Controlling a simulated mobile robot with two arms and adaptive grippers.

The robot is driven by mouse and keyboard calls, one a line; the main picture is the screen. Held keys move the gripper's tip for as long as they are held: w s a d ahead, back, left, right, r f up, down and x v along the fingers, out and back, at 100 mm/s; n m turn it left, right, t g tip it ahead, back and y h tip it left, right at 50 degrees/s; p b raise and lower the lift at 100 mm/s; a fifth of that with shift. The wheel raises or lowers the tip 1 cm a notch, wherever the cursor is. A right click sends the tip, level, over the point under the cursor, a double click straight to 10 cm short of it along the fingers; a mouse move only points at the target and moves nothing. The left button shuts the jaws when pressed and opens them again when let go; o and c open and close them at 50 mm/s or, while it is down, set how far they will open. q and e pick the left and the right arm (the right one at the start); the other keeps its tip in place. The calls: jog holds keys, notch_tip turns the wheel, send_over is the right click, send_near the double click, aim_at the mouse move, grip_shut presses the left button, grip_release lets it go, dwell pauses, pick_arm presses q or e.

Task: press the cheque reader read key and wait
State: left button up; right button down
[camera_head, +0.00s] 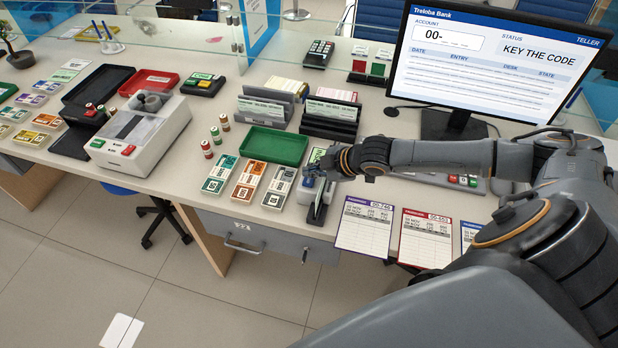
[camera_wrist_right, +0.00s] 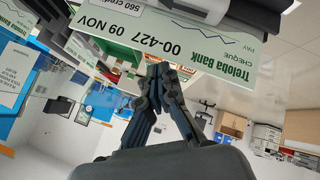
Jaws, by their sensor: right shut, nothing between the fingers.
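The cheque reader (camera_head: 308,195) is a small light grey device with a dark slot, near the front edge of the counter. My right gripper (camera_head: 328,170) is over its right rear part and hides some of it, including the read key if it is there. In the wrist view my right gripper's fingertips (camera_wrist_right: 160,72) are together and empty. A pale green cheque (camera_wrist_right: 190,48) printed "Treloba Bank" and "00-427" shows just beyond the fingertips. Whether they touch the reader cannot be told. My left gripper is not in view.
A monitor (camera_head: 490,62) reading "KEY THE CODE" stands at the right rear. A green tray (camera_head: 273,146), banknote stacks (camera_head: 248,181) and a black cheque rack (camera_head: 330,119) sit close by. Ledger cards (camera_head: 365,222) lie along the front edge, under my right arm.

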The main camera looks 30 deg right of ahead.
aim_at(312, 180)
jog(key=shift+f, duration=0.4)
jog(key=shift+f, duration=0.5)
dwell(0.5)
jog(key=shift+r, duration=0.1)
jog(key=shift+r+p, duration=0.85)
jog(key=shift+p, duration=0.1)
notch_tip(312, 180, up, 5)
jog(key=p, duration=0.5)
dwell(0.7)
